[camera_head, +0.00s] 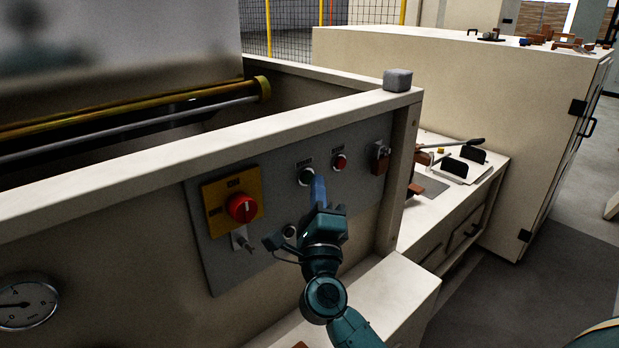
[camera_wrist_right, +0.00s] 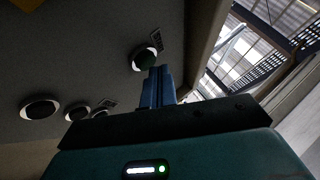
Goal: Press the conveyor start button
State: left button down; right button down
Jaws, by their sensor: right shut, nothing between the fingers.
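A grey control panel (camera_head: 222,270) is set in the cream machine wall. On it a round button (camera_head: 306,176) with a pale ring and a small label sits above my right gripper (camera_head: 318,184). In the right wrist view this button looks dark green (camera_wrist_right: 143,61). My right gripper's blue fingers (camera_wrist_right: 157,72) are shut and empty, with their tips just below the button and partly over its lower edge. I cannot tell whether they touch it. The label is too small to read. My left gripper is not in view.
A red button (camera_head: 339,161) is right of the dark one. A red rotary switch (camera_head: 241,208) on a yellow plate is to the left, with a key switch (camera_head: 243,240) below. A gauge (camera_head: 27,302) is at lower left. A cream cabinet (camera_head: 450,110) stands behind.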

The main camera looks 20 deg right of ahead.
jog(key=shift+w+a, duration=0.1)
jog(key=shift+w, duration=0.3)
dwell(0.6)
dwell(0.3)
jog(key=shift+s+d+p, duration=0.25)
jog(key=shift+s+p, duration=0.15)
jog(key=shift+s, duration=0.4)
jog(key=s, duration=0.1)
jog(key=s+d+p, duration=0.1)
jog(key=s, duration=0.2)
jog(key=shift+s+d, duration=0.35)
dwell(0.4)
